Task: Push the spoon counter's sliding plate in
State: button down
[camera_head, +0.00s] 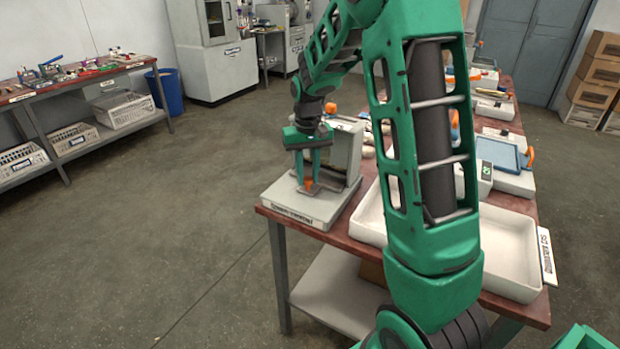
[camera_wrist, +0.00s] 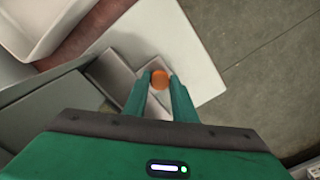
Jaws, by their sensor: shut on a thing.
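The spoon counter (camera_head: 305,206) is a light grey device with a flat base and an upright housing, at the near left corner of the table. A small orange knob (camera_head: 309,184) shows low in front of the housing, and it also shows in the wrist view (camera_wrist: 160,79). My gripper (camera_head: 309,182) points down over the base, with its green fingers shut on the orange knob. In the wrist view a grey plate (camera_wrist: 112,73) lies beside the knob. How far the plate stands out from the housing is hard to tell.
A white tray (camera_head: 513,262) lies on the red-brown table right of the counter, partly behind my arm. Other devices with orange parts stand further back, including one with a blue panel (camera_head: 500,153). The floor left of the table is clear.

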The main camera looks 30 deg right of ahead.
jog(key=shift+d, duration=0.1)
jog(key=c, duration=1.5)
grip_release()
jog(key=shift+o, duration=0.2)
jog(key=shift+r, duration=0.1)
notch_tip(320, 180, up, 11)
jog(key=shift+f, duration=0.2)
